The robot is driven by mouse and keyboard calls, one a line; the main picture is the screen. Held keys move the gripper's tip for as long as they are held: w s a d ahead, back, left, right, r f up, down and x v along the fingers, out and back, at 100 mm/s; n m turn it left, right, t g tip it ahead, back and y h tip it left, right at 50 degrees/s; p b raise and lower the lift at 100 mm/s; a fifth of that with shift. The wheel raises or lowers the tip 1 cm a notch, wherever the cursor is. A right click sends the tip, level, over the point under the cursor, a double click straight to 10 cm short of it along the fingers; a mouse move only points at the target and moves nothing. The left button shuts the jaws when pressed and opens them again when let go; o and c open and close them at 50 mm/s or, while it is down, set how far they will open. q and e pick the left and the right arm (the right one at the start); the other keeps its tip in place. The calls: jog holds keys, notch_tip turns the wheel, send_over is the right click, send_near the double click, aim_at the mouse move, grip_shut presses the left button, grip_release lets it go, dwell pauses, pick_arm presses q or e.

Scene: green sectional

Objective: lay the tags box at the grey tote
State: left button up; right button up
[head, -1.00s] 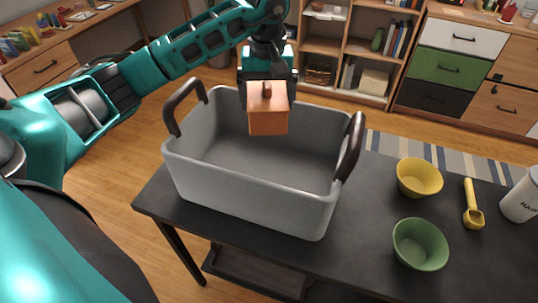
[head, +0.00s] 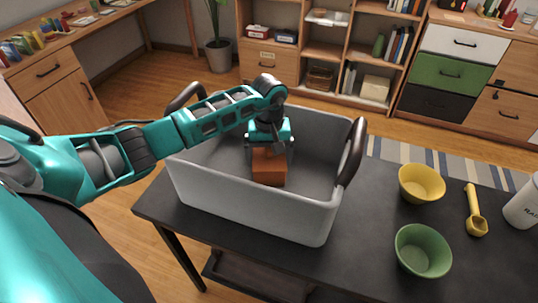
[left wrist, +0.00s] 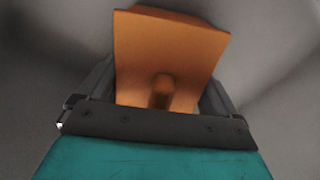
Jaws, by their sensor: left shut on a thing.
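The tags box is an orange box (head: 268,169) with a small knob on top. It is down inside the grey tote (head: 250,204), between the tote's walls. My left gripper (head: 268,150) is shut on the orange box from above. In the left wrist view the box (left wrist: 170,55) sits between the two fingers, with the tote's grey inside around it. I cannot tell whether the box touches the tote's floor. The tote stands on a dark table (head: 370,235), and my left arm covers part of its far left side. My right gripper is not in view.
A yellow bowl (head: 421,183), a green bowl (head: 423,251), a yellow scoop (head: 473,212) and a white canister (head: 524,203) stand on the table right of the tote. The tote's dark handle (head: 352,152) rises above its right rim.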

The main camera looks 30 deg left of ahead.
pick_arm(q)
jog(key=o, duration=0.7)
jog(key=shift+r, duration=0.3)
notch_tip(320, 180, up, 12)
jog(key=shift+f, duration=0.2)
dwell(0.4)
